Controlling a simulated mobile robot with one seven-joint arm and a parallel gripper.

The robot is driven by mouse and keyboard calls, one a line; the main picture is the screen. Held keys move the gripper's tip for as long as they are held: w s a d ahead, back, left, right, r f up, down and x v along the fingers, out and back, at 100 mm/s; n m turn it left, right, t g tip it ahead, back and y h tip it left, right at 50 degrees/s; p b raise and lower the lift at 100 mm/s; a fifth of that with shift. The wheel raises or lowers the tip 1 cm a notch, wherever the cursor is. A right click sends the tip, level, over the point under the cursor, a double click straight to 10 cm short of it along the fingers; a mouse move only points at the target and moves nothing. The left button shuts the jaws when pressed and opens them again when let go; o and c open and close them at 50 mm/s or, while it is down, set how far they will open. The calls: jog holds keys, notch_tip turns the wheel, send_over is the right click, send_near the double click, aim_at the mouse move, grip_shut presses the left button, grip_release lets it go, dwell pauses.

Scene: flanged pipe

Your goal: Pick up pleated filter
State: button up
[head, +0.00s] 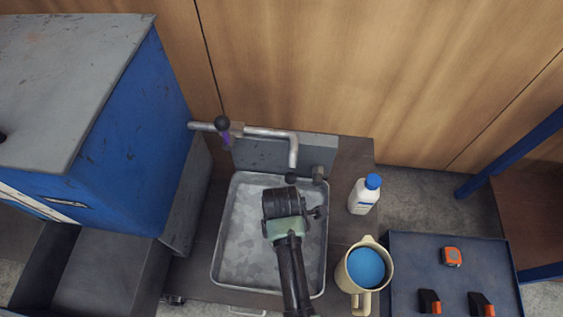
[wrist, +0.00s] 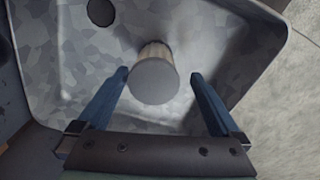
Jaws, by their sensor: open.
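The pleated filter (wrist: 154,81) stands in the metal sink basin (wrist: 70,60) in the wrist view. It is a short cylinder with a flat grey end cap facing the camera and a tan pleated side. My gripper (wrist: 160,74) is open, with one blue finger on each side of the filter and a visible gap to both. Nothing is held. In the head view my arm and wrist reach over the sink (head: 237,240) and hide the filter and the fingers.
A faucet pipe (head: 260,132) bends over the sink's back edge. A white bottle (head: 363,196) with a blue cap and a beige jug (head: 362,296) with blue contents stand right of the sink. A dark tray (head: 455,273) holds orange-marked tools. A blue cabinet (head: 130,120) stands left.

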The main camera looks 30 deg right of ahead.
jog(key=f, duration=0.3)
jog(key=f+b, duration=0.1)
jog(key=f, duration=0.1)
jog(key=shift+w+d+f, duration=0.15)
jog(key=shift+w+d, duration=0.1)
jog(key=shift+d, duration=0.1)
grip_shut()
